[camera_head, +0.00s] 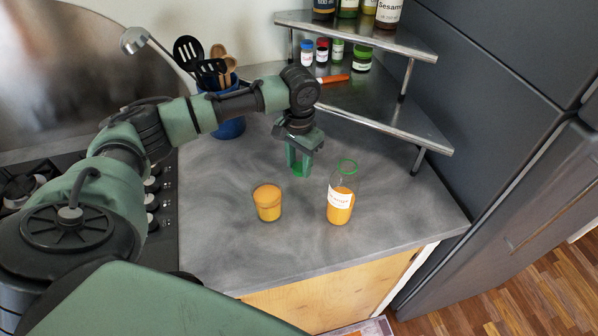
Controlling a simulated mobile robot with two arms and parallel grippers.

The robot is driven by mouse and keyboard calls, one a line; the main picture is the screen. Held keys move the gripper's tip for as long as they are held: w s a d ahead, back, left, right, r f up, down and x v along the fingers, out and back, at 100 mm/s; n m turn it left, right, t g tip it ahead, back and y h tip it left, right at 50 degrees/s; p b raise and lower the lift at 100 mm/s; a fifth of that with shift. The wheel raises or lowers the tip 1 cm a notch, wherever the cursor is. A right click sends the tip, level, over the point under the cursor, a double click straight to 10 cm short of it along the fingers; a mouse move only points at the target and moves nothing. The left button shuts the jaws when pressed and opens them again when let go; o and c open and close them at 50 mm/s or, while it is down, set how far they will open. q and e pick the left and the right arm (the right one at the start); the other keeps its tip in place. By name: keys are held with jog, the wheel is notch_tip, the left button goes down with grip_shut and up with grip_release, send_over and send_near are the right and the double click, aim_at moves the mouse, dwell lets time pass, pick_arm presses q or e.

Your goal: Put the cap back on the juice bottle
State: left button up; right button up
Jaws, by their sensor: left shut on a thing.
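The juice bottle (340,205) stands upright on the grey counter, part full of orange juice, with a white label and a green ring at its open-looking top. My left gripper (298,170) points down to the left of and behind the bottle, apart from it. It is shut on a bright green thing between its fingertips, which looks like the cap; the fingers hide much of it. My right gripper is not in view.
A glass of orange juice (267,203) stands left of the bottle. A two-level metal corner shelf (390,118) with jars and bottles is behind. A blue utensil holder (230,127) stands at the back, and a stove (158,200) at left. The counter's front is clear.

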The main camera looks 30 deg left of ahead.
aim_at(299, 168)
pick_arm(q)
notch_tip(299, 168, up, 16)
jog(key=b, duration=0.1)
jog(key=shift+b, duration=0.4)
jog(key=shift+r, duration=0.1)
